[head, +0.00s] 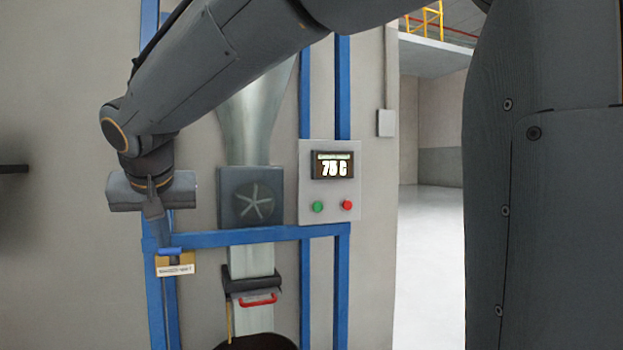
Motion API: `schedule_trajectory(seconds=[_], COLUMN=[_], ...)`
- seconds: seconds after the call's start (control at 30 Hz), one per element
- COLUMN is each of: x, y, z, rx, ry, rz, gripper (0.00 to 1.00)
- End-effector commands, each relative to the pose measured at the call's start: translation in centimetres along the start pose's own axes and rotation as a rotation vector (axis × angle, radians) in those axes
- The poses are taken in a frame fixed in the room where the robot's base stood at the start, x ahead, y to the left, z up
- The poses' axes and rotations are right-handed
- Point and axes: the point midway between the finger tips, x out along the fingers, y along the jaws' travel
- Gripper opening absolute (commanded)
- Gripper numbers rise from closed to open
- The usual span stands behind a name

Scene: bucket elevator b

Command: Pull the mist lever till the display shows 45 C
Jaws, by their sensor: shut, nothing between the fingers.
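The fingers partly cover the frame post behind.
The panel (317,207) has a green button (317,207) and a red button (347,205). A fan box (251,197) sits left of it. Below are a red-handled gate (258,300) and a dark round container (256,342). Open floor (428,270) lies right.

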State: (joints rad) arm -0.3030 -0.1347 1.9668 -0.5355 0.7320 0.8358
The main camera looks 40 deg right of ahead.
Motion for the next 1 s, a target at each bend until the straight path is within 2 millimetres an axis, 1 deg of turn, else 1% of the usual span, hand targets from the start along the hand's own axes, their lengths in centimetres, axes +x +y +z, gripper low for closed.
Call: schedule_trajectory(seconds=[0.17, 0.4, 0.7, 0.9, 1.0], x=[-1.0, -2.9, -4.6, -5.2, -5.2], y=[0.0, 0.0, 0.0, 0.0, 0.0], z=[-1.3, -4.4, -7.8, -9.3, -9.6], rx=[0.002, 0.001, 0.001, 0.001, 0.001], ry=[-0.015, -0.055, -0.109, -0.13, -0.136], rz=[0.002, 0.005, 0.005, 0.001, 0.001], gripper=[0.0, 0.0, 0.0, 0.0, 0.0])
